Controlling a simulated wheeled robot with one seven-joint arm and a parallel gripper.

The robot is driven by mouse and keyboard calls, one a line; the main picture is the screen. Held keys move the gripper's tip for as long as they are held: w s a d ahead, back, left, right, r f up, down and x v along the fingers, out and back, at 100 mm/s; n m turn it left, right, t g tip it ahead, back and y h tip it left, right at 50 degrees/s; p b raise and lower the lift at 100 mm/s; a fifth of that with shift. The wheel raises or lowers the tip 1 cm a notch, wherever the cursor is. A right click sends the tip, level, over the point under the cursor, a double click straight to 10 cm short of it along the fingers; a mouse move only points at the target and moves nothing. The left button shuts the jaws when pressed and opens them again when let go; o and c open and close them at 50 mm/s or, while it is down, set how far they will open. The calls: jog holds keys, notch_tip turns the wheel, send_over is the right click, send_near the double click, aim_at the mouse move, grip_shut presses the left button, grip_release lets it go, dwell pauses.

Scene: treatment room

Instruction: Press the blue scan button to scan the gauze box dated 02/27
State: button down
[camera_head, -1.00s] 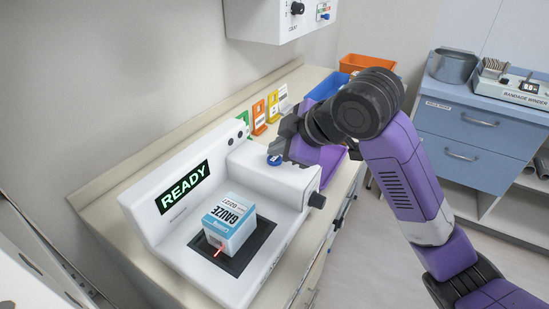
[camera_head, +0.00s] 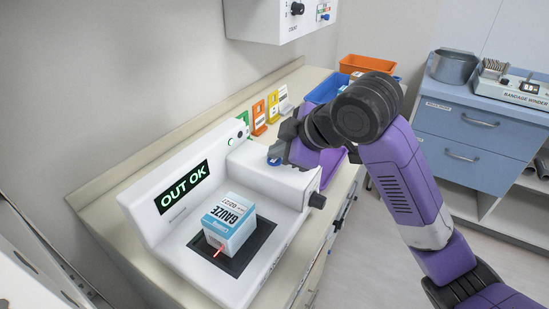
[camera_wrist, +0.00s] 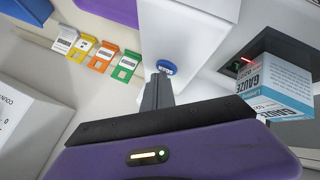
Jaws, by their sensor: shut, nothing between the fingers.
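The white scanner (camera_head: 158,225) stands on the counter, and its display (camera_head: 182,187) reads "OUT OK" in green. The gauze box (camera_head: 229,224), white and blue and marked 02/27, sits on the scanner's dark plate with a red light line at its lower edge. The blue scan button (camera_head: 273,161) is on top of the scanner's raised right block; it also shows in the wrist view (camera_wrist: 166,67). My gripper (camera_head: 282,152) is shut and empty, its fingertips (camera_wrist: 160,78) right at the button. I cannot tell whether they touch it.
Colored cards, including an orange one (camera_head: 273,106) and a yellow one (camera_head: 259,116), stand along the counter behind the scanner. Blue (camera_head: 327,88) and orange (camera_head: 367,64) bins are at the far end. A white wall unit (camera_head: 276,20) hangs above. A blue drawer cabinet (camera_head: 470,120) stands right.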

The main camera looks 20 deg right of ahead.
aim_at(278, 161)
jog(key=shift+r, duration=0.1)
jog(key=shift+r+p, duration=0.75)
jog(key=shift+p, duration=0.1)
notch_tip(278, 161, up, 5)
jog(key=p, duration=0.4)
dwell(0.8)
